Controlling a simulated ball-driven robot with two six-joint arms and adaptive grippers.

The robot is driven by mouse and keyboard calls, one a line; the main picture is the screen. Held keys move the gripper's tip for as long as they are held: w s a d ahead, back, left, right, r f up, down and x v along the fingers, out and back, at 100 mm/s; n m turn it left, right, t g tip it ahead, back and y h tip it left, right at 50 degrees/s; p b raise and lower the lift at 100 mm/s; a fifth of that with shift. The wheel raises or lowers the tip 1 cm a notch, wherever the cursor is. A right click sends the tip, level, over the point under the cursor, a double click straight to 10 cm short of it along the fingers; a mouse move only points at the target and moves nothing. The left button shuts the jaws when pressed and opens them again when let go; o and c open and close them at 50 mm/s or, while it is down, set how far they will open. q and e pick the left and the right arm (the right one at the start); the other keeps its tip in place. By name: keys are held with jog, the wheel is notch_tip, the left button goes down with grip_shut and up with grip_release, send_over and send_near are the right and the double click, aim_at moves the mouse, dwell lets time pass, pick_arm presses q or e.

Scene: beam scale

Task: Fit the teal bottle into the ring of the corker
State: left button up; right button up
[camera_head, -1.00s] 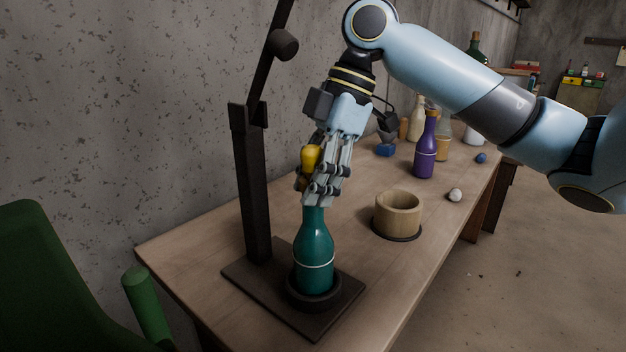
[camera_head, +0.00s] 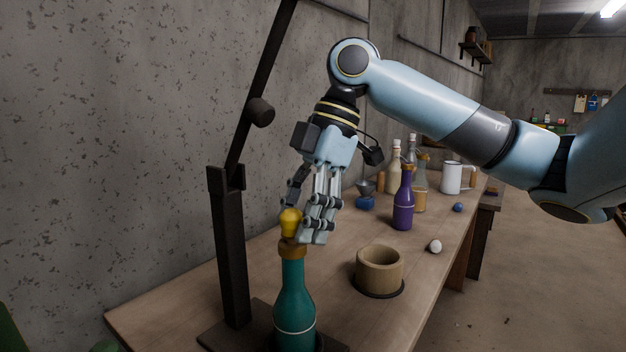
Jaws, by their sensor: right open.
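The teal bottle (camera_head: 294,305) stands upright at the corker, with a tan collar and a yellow stopper (camera_head: 291,222) at its top. Its base and the ring are mostly cut off by the lower picture edge. The dark corker (camera_head: 231,260) has an upright post, a slanted lever with a round knob, and a flat base plate (camera_head: 226,338). My right gripper (camera_head: 304,222) is open just above and beside the bottle's top, its fingers close to the stopper; I cannot tell whether they touch. My left gripper is not in view.
A wooden cup (camera_head: 379,270) stands on a dark disc right of the bottle. A purple bottle (camera_head: 403,202), pale bottles, a white mug (camera_head: 451,178) and small balls stand farther back on the bench. The concrete wall is close on the left.

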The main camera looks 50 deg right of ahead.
jog(key=v, duration=0.8)
jog(key=shift+f, duration=0.1)
